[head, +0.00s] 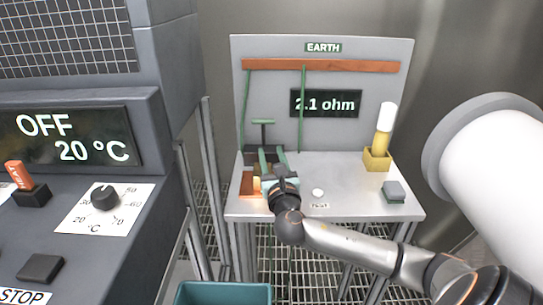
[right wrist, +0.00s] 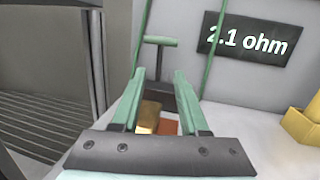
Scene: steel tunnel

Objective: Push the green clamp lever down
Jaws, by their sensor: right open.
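The green clamp lever (head: 263,123) stands upright at the back left of the bench, with a T-shaped crossbar on top. Its dark clamp body (head: 258,154) is partly hidden by my gripper. In the right wrist view the lever (right wrist: 160,41) rises beyond and between my fingertips, its crossbar above them. My right gripper (head: 272,158) is open, with green fingers pointing at the clamp, and it also shows in the right wrist view (right wrist: 160,73). I see nothing between the fingers being gripped. Whether a finger touches the clamp I cannot tell. My left gripper is out of view.
A brass block (right wrist: 147,117) lies low between the fingers, by an orange-brown plate (head: 247,185). A yellow holder (head: 377,160) and a grey box (head: 394,191) stand at the bench's right. A display (head: 325,103) reads 2.1 ohm. A teal bin (head: 223,294) is below.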

